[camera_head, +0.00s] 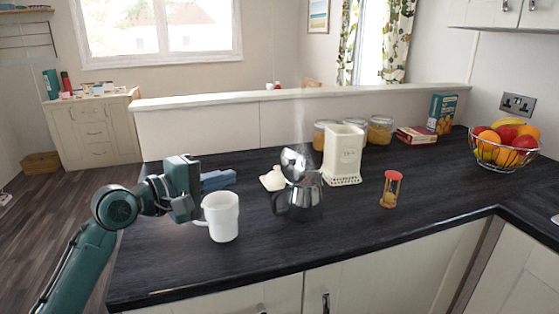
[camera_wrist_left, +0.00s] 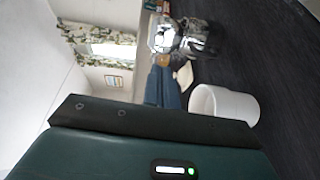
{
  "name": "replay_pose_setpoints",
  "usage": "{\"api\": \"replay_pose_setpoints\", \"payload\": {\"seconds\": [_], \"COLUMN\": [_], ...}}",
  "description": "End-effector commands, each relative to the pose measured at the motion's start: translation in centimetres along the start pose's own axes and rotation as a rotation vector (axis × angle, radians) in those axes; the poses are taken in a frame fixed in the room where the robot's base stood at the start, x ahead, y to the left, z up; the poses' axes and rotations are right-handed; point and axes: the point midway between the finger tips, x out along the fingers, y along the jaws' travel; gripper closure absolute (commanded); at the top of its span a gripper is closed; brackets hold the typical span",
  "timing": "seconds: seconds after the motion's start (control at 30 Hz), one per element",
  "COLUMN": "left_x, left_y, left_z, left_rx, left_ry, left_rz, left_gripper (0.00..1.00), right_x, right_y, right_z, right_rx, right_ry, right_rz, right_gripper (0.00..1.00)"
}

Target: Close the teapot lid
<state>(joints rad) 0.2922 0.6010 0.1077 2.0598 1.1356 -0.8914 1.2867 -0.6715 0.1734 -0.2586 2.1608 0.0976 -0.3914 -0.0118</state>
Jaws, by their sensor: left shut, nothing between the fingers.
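The shiny metal teapot (camera_head: 300,200) stands on the dark counter, and its lid (camera_head: 297,160) is tilted up and open, with steam above it. In the left wrist view, turned on its side, the teapot (camera_wrist_left: 201,40) shows at the top with its raised lid (camera_wrist_left: 164,36). My left gripper (camera_head: 232,178) is left of the teapot, behind and above the white mug. Its blue fingers are together, empty, and point toward the teapot without touching it; they also show in the left wrist view (camera_wrist_left: 163,76). My right gripper is not in view.
A white mug (camera_head: 221,218) stands close below my left gripper. A small cream item (camera_head: 273,179) lies behind the teapot. A cream canister (camera_head: 343,152) stands behind right, and a red-capped jar (camera_head: 391,189) to the right.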

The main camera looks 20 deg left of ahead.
Motion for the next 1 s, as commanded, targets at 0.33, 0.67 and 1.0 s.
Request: {"api": "replay_pose_setpoints", "payload": {"seconds": [0.33, 0.67, 1.0], "left_x": [6.3, 12.2, 13.7], "left_y": [0.2, 0.1, 0.0], "left_z": [0.0, 0.0, 0.0], "left_rx": [-0.004, -0.002, 0.0], "left_ry": [-0.001, -0.001, 0.0], "left_rz": [0.002, 0.0, 0.0], "left_gripper": [1.0, 1.0, 1.0], "right_x": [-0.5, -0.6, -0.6], "right_y": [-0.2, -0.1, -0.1], "right_z": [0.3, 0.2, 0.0], "right_rx": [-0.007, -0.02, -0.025], "right_ry": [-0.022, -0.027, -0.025], "right_rz": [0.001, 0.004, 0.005], "right_gripper": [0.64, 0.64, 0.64]}}
